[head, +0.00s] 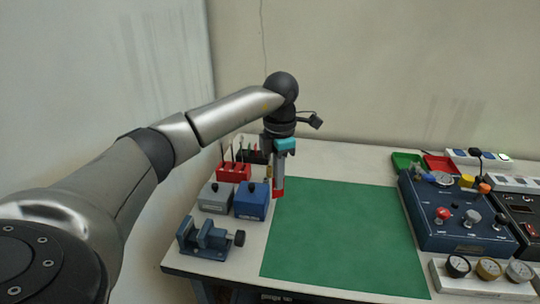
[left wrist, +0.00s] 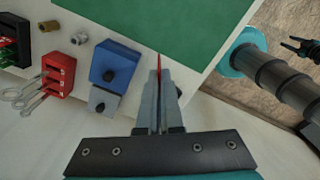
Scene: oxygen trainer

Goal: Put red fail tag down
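The red fail tag (head: 278,194) is a small red piece at the tip of my left gripper (head: 278,180). In the left wrist view the tag (left wrist: 159,62) shows edge-on as a thin red sliver between the fingertips (left wrist: 160,76). The left gripper is shut on it and points down beside the left edge of the green mat (head: 340,235), just right of the blue box (head: 252,201). I cannot tell whether the tag touches the table.
A grey box (head: 215,198), a blue vise (head: 205,238) and a red tool holder (head: 234,172) crowd the table's left side. A blue panel (head: 455,215) with knobs and a white gauge block (head: 470,280) stand at right. The green mat is bare.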

